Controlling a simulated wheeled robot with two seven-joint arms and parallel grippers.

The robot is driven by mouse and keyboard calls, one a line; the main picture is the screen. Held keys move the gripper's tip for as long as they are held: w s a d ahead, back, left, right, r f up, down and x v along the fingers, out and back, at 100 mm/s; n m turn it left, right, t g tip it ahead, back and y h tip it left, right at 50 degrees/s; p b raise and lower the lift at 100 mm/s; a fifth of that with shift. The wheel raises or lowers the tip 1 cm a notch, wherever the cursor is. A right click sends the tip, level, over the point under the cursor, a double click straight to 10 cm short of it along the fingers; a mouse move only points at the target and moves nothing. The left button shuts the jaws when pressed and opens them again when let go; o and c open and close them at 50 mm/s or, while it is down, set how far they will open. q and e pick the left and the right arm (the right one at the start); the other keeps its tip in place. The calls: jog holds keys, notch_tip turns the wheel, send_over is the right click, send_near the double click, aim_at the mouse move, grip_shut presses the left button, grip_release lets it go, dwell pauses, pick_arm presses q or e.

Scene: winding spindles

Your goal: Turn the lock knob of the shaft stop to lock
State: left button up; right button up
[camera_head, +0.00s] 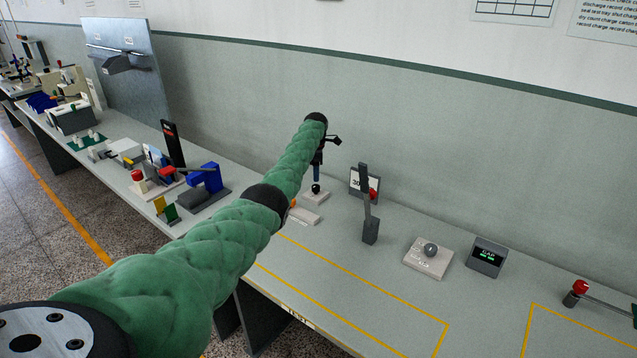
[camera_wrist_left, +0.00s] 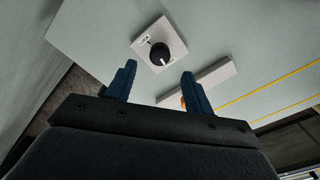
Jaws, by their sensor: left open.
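The lock knob (camera_wrist_left: 160,54) is a round black knob with a white pointer line on a square white plate (camera_wrist_left: 141,44). In the left wrist view the word LOCK is printed at the plate's upper left; other print near the pointer is too small to read. In the head view the knob (camera_head: 316,188) sits on its plate on the bench, just below my left gripper (camera_head: 317,176). My left gripper (camera_wrist_left: 158,86) is open with two blue fingers pointing at the knob, one to each side, apart from it and empty. My right gripper is not in view.
A white block with an orange part (camera_head: 303,216) lies close beside the knob plate. A dark post (camera_head: 369,215) with a red part and sign stands to the right. A plate with a grey ball (camera_head: 430,250) and a display box (camera_head: 487,257) are further right. Yellow-lined bench space in front is clear.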

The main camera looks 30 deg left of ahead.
aim_at(316, 186)
pick_arm(q)
jog(key=shift+s+f, duration=0.15)
jog(key=shift+f, duration=0.4)
jog(key=f, duration=0.4)
jog(key=shift+w, duration=0.25)
jog(key=shift+f, duration=0.35)
jog(key=shift+s+f, duration=0.15)
jog(key=shift+f, duration=0.25)
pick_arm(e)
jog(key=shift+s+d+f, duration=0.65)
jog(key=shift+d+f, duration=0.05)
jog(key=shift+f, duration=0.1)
pick_arm(q)
jog(key=shift+c, duration=0.2)
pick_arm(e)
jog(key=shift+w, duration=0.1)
pick_arm(q)
jog(key=c, duration=0.9)
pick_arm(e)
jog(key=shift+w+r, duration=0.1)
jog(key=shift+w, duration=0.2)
